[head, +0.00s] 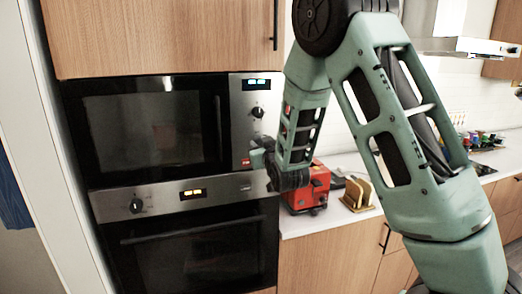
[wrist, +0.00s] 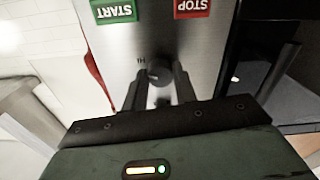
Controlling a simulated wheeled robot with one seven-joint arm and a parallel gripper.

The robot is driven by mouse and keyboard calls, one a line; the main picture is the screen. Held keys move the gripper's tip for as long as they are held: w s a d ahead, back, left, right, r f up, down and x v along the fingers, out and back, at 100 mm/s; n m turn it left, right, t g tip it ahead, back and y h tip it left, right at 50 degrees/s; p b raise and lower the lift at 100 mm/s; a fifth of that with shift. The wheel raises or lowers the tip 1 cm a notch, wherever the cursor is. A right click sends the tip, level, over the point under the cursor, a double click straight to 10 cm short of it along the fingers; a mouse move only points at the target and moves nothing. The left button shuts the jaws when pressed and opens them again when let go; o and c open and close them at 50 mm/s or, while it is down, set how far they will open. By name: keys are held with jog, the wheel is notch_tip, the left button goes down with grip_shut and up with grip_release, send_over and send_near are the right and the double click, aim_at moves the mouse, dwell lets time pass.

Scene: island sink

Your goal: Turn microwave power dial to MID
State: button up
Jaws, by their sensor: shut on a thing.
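The microwave (head: 150,125) is built into the cabinet at the left of the head view, above an oven. Its steel control panel has a black upper dial (head: 257,112) and a lit display. My gripper (head: 260,150) is at the panel's lower right and hides part of it. In the wrist view, which shows the panel upside down, my gripper's fingers (wrist: 160,88) are shut around a dark round dial (wrist: 158,73). An "HI" mark shows beside it. The dial's setting cannot be read. The green START button (wrist: 115,10) and red STOP button (wrist: 192,8) lie beyond the dial.
The oven (head: 195,240) below has its own dial (head: 136,206). A red appliance (head: 310,190) and a toast rack (head: 357,193) stand on the counter right of the microwave, close to my arm. A wooden cabinet (head: 160,35) is above.

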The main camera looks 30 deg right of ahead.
jog(key=n+b, duration=0.5)
jog(key=n, duration=0.5)
jog(key=shift+b, duration=0.4)
jog(key=o, duration=1)
